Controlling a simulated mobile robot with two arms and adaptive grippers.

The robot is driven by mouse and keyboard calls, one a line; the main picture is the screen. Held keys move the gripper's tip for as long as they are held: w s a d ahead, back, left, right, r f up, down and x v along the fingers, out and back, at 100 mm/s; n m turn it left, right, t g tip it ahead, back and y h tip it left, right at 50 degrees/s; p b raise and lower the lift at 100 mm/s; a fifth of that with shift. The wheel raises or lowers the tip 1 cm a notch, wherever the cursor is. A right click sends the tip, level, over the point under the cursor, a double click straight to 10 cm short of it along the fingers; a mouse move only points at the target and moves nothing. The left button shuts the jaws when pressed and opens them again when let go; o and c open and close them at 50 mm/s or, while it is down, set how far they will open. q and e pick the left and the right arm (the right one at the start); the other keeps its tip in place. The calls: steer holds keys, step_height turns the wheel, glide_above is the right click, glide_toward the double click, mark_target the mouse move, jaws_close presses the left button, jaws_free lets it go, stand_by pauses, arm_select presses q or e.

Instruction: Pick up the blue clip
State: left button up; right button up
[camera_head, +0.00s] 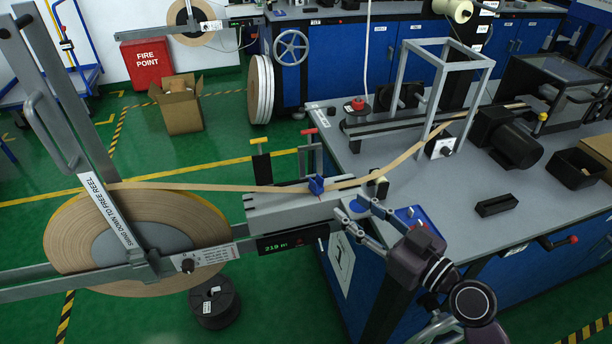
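The small blue clip (316,186) sits on the tan tape (240,187), above the grey block (290,208) left of the table. The tape runs from the large reel (75,240) past the clip, then up to the right toward the frame on the table. My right gripper (353,209) comes in from the lower right. Its two fingers look apart, with nothing seen between them. The fingertips are a little right of and below the clip, at the block's right end, and appear clear of the clip. My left gripper is not in view.
A blue tray (428,218) lies on the grey table (540,215) just behind my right gripper. Yellow-topped (261,162) and red-topped (309,152) uprights stand behind the block. A grey frame (439,95) and a black motor (507,137) stand farther back.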

mark_target(321, 185)
steer(key=x, duration=0.1)
steer(key=p+x, duration=0.1)
steer(key=x, duration=0.2)
steer(key=shift+w+a+r+p, duration=0.2)
steer(key=shift+r+p, duration=0.05)
steer(key=shift+p, duration=0.05)
steer(key=shift+w+a+f, duration=0.15)
steer(key=shift+w+a, duration=0.05)
steer(key=shift+a, duration=0.05)
steer(key=shift+w+a, duration=0.25)
steer(key=p+x, duration=0.2)
steer(key=x, duration=0.2)
steer(key=shift+a, duration=0.25)
steer(key=shift+w+a, duration=0.1)
steer(key=shift+w, duration=0.05)
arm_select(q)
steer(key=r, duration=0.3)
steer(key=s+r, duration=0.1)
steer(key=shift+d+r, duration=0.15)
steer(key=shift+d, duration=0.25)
arm_select(e)
steer(key=shift+c, duration=0.4)
jaws_close()
